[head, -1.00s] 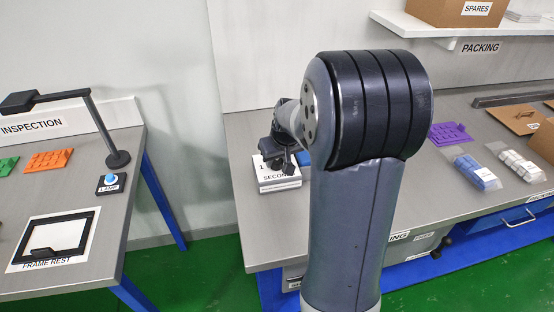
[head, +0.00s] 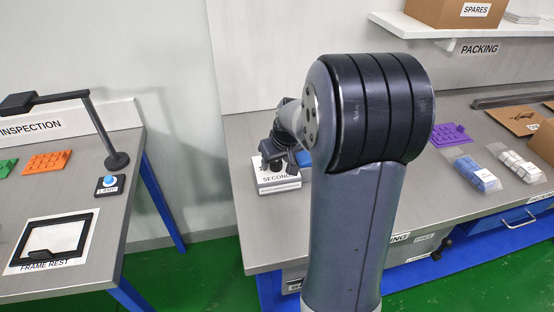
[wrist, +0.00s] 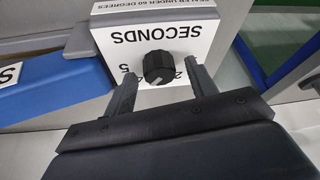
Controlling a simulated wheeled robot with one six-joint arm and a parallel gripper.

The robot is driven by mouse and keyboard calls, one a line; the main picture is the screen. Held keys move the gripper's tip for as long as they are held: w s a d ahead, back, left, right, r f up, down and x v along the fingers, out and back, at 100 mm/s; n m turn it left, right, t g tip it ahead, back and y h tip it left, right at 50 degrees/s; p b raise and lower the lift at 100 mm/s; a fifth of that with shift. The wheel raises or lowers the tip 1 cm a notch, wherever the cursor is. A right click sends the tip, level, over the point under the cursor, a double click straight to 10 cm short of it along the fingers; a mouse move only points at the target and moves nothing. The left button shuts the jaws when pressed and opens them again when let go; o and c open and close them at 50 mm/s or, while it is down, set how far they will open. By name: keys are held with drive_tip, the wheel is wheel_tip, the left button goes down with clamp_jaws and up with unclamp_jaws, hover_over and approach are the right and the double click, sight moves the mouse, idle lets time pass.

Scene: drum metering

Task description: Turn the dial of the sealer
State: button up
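The sealer (head: 279,184) is a white box on the left part of the packing bench, lettered "SECONDS". In the wrist view its white face (wrist: 188,38) carries a black ribbed dial (wrist: 159,66) with a pale pointer mark and numbers partly visible around it. My gripper (wrist: 160,85) is open, with one finger on each side of the dial. Gaps show between the fingers and the dial, and the fingertips reach about level with it in the picture. In the head view my gripper (head: 283,160) is over the sealer and partly hides it; the dial cannot be made out there.
The packing bench (head: 251,221) has free room around the sealer. A purple tray (head: 450,135) and bagged blue blocks (head: 474,172) lie farther right. The inspection table (head: 110,222) stands at left, across a floor gap. A blue part (wrist: 50,88) lies left of the sealer in the wrist view.

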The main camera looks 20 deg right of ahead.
drive_tip(key=v, duration=1)
drive_tip(key=shift+r, duration=0.4)
drive_tip(key=shift+s+f, duration=0.1)
drive_tip(key=x, duration=1)
drive_tip(key=shift+f, duration=0.3)
